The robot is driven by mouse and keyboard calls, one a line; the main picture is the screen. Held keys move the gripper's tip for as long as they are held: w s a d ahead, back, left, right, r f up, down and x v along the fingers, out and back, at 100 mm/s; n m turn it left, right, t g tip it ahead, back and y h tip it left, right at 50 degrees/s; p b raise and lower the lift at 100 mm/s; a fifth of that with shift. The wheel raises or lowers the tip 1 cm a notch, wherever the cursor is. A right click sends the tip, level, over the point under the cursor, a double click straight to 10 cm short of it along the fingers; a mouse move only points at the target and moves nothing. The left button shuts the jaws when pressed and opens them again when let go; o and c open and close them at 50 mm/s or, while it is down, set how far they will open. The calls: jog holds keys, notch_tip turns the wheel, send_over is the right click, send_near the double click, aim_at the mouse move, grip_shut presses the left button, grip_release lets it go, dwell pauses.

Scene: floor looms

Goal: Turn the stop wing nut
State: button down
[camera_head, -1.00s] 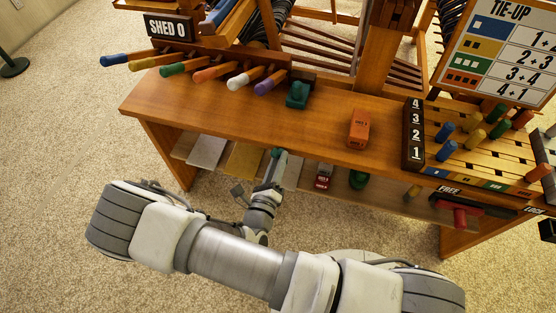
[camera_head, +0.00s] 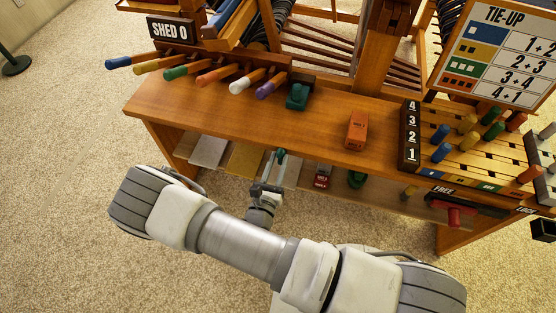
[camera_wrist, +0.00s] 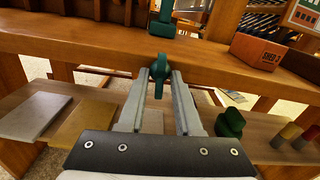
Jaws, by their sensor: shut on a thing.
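The green wing nut (camera_wrist: 159,72) is on the front edge of the wooden bench (camera_wrist: 100,43). In the wrist view its wings stand nearly upright, between my two fingertips. My gripper (camera_wrist: 158,77) is shut on it from the front. In the head view the wing nut (camera_head: 281,156) is a small green spot at the bench edge, and my gripper (camera_head: 275,163) reaches up to it with its two fingers side by side. The shaft behind the nut is hidden.
Above the nut, a green block (camera_head: 297,97) and an orange block (camera_head: 357,130) stand on the bench top. Coloured levers (camera_head: 210,76) lie at the back left. A lower shelf holds flat plates (camera_head: 243,158) and a dark green piece (camera_wrist: 229,123).

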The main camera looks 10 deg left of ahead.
jog(key=shift+m, duration=0.4)
jog(key=shift+f, duration=0.1)
jog(key=c, duration=0.9)
grip_release()
jog(key=shift+s, duration=0.1)
jog(key=s, duration=0.5)
jog(key=s+a+p, duration=0.1)
jog(key=s, duration=0.5)
jog(key=s+p, duration=0.1)
jog(key=s, duration=0.5)
jog(key=shift+s+a, duration=0.15)
